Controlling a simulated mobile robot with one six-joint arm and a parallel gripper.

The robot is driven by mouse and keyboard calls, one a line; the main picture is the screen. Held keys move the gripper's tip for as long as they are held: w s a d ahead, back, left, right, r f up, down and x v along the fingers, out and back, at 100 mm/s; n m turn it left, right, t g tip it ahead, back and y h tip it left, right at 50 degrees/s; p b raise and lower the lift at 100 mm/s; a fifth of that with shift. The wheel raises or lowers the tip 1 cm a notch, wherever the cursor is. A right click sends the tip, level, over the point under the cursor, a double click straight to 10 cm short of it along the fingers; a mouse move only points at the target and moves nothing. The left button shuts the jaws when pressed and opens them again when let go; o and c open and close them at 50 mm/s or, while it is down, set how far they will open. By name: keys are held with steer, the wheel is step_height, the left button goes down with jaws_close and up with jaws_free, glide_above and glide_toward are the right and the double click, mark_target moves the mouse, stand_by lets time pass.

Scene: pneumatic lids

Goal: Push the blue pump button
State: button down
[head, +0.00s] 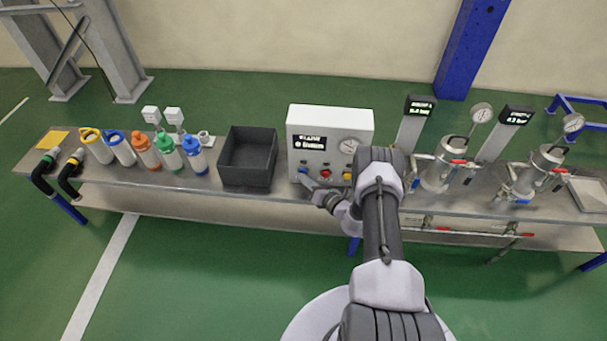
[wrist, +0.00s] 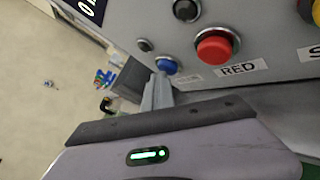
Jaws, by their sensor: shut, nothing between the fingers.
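The blue pump button (head: 304,170) is at the lower left of the front of a white control box (head: 330,124). It shows as a round blue cap in the wrist view (wrist: 167,65). My gripper (head: 303,179) is shut and empty, with its fingertips just in front of and below the blue button. In the wrist view the narrow closed fingertips (wrist: 158,84) point at the blue cap and reach almost to its lower edge. I cannot tell whether they touch it.
A red button (wrist: 217,47) with a RED label sits beside the blue one, and a yellow button (head: 347,176) is further right. A black bin (head: 248,157) and several coloured bottles stand left on the bench. Metal vessels (head: 440,167) with gauges stand right.

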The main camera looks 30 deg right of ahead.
steer(key=s+a+p, duration=0.3)
steer(key=s, duration=0.2)
steer(key=shift+a, duration=0.2)
